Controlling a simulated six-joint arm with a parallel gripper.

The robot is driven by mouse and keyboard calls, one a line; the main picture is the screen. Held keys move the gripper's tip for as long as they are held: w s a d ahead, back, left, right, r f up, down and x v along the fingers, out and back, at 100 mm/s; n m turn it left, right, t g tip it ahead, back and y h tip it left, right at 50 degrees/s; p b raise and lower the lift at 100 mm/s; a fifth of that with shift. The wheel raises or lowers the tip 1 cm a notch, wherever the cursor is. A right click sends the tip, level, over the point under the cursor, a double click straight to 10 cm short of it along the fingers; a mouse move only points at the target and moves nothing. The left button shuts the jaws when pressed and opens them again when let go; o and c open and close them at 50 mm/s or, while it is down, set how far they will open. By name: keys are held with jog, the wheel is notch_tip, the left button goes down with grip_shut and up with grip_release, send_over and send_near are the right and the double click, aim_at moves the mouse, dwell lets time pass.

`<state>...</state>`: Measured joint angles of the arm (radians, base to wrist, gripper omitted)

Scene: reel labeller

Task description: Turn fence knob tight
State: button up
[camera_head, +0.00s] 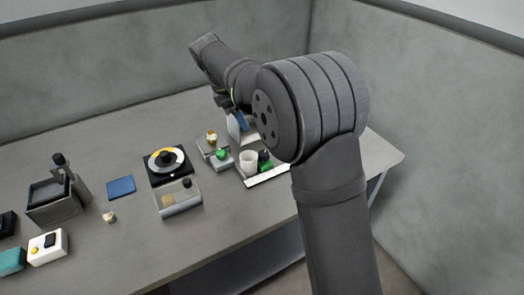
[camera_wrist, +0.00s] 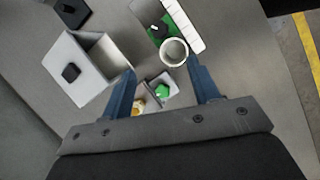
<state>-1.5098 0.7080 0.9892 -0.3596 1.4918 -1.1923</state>
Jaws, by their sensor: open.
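I cannot tell for sure which knob is the fence knob. A black knob (camera_wrist: 158,30) sits on a green base beside a long white strip (camera_wrist: 184,24); the green base also shows in the head view (camera_head: 265,161). A faceted green knob (camera_wrist: 162,91) sits on a small grey block, and shows in the head view (camera_head: 221,154). My gripper (camera_wrist: 161,68) is open and empty, its two blue fingers apart above the bench. In the wrist view the green knob appears between the fingers, with no visible contact. In the head view my arm partly hides the gripper.
A white cup (camera_wrist: 173,51) stands close to the black knob; it also shows in the head view (camera_head: 248,161). An open pale box (camera_wrist: 100,62) is left of my fingers. A brass-coloured knob (camera_head: 211,137) is behind the green one. A reel disc (camera_head: 166,160) lies further left.

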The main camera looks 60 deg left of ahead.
jog(key=w+f+n, duration=0.1)
jog(key=w+f, duration=0.1)
jog(key=f, duration=0.3)
jog(key=w+f+n, duration=0.1)
jog(key=w+f, duration=0.1)
jog(key=f, duration=0.3)
jog(key=w+d+f, duration=0.1)
jog(key=w+f, duration=0.1)
jog(key=f, duration=0.4)
jog(key=shift+n, duration=0.4)
jog(key=shift+c, duration=0.3)
jog(key=c, duration=0.9)
jog(key=shift+a+m+h, duration=0.15)
jog(key=shift+m+h, duration=0.35)
jog(key=shift+m, duration=1)
jog(key=o, duration=1)
jog(key=shift+c, duration=0.2)
